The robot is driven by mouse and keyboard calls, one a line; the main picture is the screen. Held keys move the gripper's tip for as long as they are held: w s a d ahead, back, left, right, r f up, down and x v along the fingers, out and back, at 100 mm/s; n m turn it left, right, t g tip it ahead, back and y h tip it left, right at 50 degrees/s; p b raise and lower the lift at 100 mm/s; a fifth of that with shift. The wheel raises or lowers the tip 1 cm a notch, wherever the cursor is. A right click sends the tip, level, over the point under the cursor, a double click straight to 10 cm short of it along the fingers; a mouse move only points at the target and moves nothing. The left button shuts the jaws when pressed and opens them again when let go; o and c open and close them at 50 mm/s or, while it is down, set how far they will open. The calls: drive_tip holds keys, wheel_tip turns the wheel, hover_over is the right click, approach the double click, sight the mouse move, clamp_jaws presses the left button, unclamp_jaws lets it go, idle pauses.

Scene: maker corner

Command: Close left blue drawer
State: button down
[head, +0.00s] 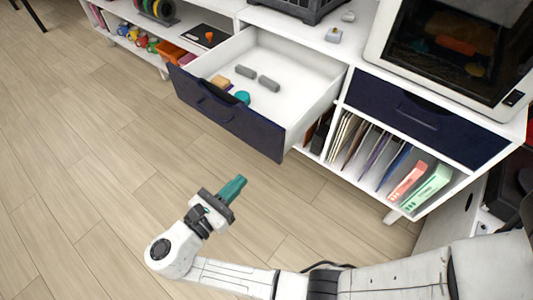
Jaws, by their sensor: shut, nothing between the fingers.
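The left blue drawer (222,112) is pulled far out of the white cabinet in the head view. Its dark blue front has a handle (214,108) on it. The white inside holds two grey cylinders (257,78), a teal round piece (242,97) and a tan block (220,83). My gripper (239,182) is shut and empty, with teal fingers. It is in front of the drawer, below its right part in the picture, and appears apart from it.
A second blue drawer (425,116) at the right is shut. Below it, a shelf holds upright folders (372,152) and coloured boxes (428,187). A printer-like machine (455,45) stands on top. The wooden floor (90,190) at the left is clear.

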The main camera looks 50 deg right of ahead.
sight(274, 146)
drive_tip(key=d, duration=1.1)
drive_tip(key=shift+w+b, duration=0.15)
drive_tip(key=shift+b, duration=0.2)
drive_tip(key=shift+d, duration=0.3)
drive_tip(key=shift+d, duration=0.5)
drive_tip(key=d+p, duration=0.3)
drive_tip(key=d, duration=1)
drive_tip(key=shift+w+d, duration=0.15)
drive_tip(key=shift+d, duration=0.25)
drive_tip(key=d+b, duration=0.1)
drive_tip(key=d, duration=0.5)
drive_tip(key=d+b, duration=0.2)
drive_tip(key=d, duration=0.4)
drive_tip(key=d+b, duration=0.2)
drive_tip(key=d, duration=0.5)
drive_tip(key=shift+w+f, duration=0.15)
drive_tip(key=shift+w, duration=0.25)
drive_tip(key=shift+d+b, duration=0.35)
drive_tip(key=shift+d, duration=0.25)
drive_tip(key=shift+w+r, duration=0.1)
drive_tip(key=shift+r, duration=0.1)
drive_tip(key=shift+d+r, duration=0.1)
drive_tip(key=shift+d, duration=0.05)
